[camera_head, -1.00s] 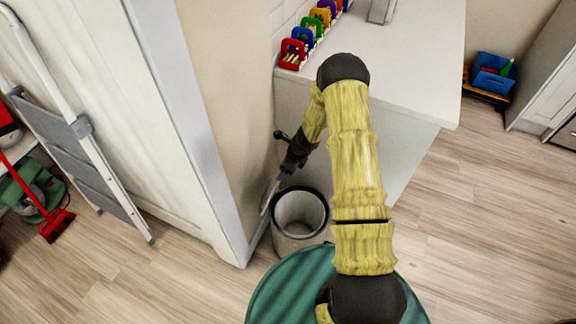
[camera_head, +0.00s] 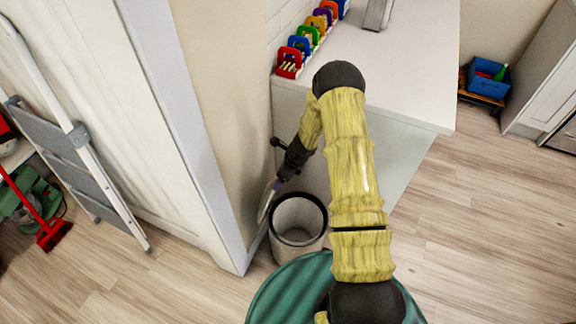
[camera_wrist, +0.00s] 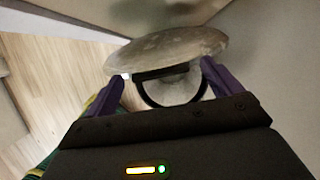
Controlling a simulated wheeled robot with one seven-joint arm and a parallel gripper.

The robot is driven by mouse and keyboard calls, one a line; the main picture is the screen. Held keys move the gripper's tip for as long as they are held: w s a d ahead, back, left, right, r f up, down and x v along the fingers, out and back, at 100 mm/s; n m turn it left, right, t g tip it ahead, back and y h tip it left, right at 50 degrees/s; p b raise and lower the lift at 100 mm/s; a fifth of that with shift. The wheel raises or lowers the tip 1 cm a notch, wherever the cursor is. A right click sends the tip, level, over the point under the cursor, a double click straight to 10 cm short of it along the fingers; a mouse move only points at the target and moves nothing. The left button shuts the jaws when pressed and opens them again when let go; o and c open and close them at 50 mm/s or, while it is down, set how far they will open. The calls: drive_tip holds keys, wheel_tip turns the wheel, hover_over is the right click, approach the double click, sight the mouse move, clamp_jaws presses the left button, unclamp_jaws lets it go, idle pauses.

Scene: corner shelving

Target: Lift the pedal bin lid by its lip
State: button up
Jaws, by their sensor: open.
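The pedal bin (camera_head: 297,246) stands on the floor by the wall corner. Its dark-rimmed mouth is uncovered in the head view. The pale round lid (camera_head: 265,203) is raised and seen nearly edge-on at the bin's left, close to the wall. In the wrist view the lid (camera_wrist: 170,48) is a speckled disc across the fingertips, with the bin's dark ring (camera_wrist: 172,104) below it. My gripper (camera_wrist: 163,76) is open, its purple fingers on either side of the lid's near edge. I cannot tell whether they touch it. In the head view the fingertips are small and unclear.
A white counter (camera_head: 405,75) with a row of coloured holders (camera_head: 305,42) is behind the bin. A tall white cabinet (camera_head: 130,110) and a folded stepladder (camera_head: 75,150) are at left. A blue box (camera_head: 487,78) sits far right. Wooden floor (camera_head: 470,220) is clear at right.

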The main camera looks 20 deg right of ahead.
drive_tip(key=p+v, duration=0.1)
drive_tip(key=v, duration=1.6)
drive_tip(key=shift+s, duration=0.15)
drive_tip(key=s+a+r+n+h+p, duration=0.1)
drive_tip(key=s+a+r+n+p, duration=0.1)
drive_tip(key=s+r+n, duration=0.8)
drive_tip(key=s+a+r+n+h+p, duration=0.2)
drive_tip(key=s+r+n+p, duration=0.2)
drive_tip(key=s+r+n, duration=0.5)
wheel_tip(320, 180, up, 4)
drive_tip(key=n, duration=0.6)
drive_tip(key=shift+s+a+p, duration=0.3)
drive_tip(key=shift+s+p, duration=0.05)
drive_tip(key=shift+s, duration=0.05)
